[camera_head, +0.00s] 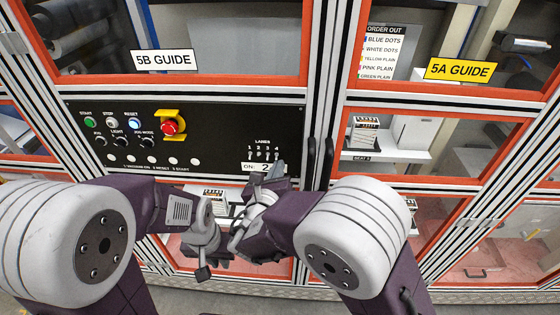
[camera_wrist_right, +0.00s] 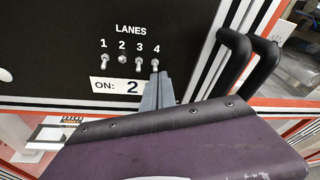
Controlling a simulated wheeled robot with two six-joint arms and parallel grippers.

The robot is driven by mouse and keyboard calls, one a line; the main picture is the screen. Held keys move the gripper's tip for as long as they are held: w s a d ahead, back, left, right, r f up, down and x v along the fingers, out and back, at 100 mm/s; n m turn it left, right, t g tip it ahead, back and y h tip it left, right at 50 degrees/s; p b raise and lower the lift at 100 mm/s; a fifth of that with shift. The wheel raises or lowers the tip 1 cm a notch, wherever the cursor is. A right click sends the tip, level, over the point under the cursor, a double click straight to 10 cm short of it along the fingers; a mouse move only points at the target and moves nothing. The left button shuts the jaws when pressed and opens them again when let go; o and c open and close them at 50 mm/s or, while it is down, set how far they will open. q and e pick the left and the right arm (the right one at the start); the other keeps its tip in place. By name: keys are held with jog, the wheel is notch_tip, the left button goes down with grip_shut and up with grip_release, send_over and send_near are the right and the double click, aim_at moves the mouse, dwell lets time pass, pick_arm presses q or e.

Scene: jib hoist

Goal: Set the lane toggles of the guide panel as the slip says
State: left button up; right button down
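The guide panel (camera_head: 230,125) is black, with a row of lane toggles (camera_head: 263,155) under the word LANES. In the right wrist view, toggle 1 (camera_wrist_right: 103,63), toggle 3 (camera_wrist_right: 138,64) and toggle 4 (camera_wrist_right: 155,65) have levers pointing down. Toggle 2 (camera_wrist_right: 122,59) looks shorter and different, seemingly not down. The white slip (camera_wrist_right: 115,87) below them reads "ON: 2"; its right end is close to my fingers. My right gripper (camera_wrist_right: 159,78) looks shut, its tips just below toggle 4; contact is unclear. My left gripper (camera_head: 212,262) hangs low before the cabinet, its fingers unclear.
Buttons and knobs, including a red emergency stop (camera_head: 170,126) on yellow, fill the panel's left. Black door handles (camera_wrist_right: 238,62) stand out right of the toggles. An order sheet (camera_head: 381,50) hangs behind the upper right window. My two wrists are close together.

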notch_tip(320, 180, up, 2)
jog(key=g+p, duration=0.2)
jog(key=p, duration=0.4)
jog(key=g+p, duration=0.2)
jog(key=p, duration=0.4)
jog(key=shift+r+n+g, duration=0.2)
jog(key=shift+n+g, duration=0.1)
jog(key=shift+g, duration=0.1)
jog(key=shift+r, duration=0.1)
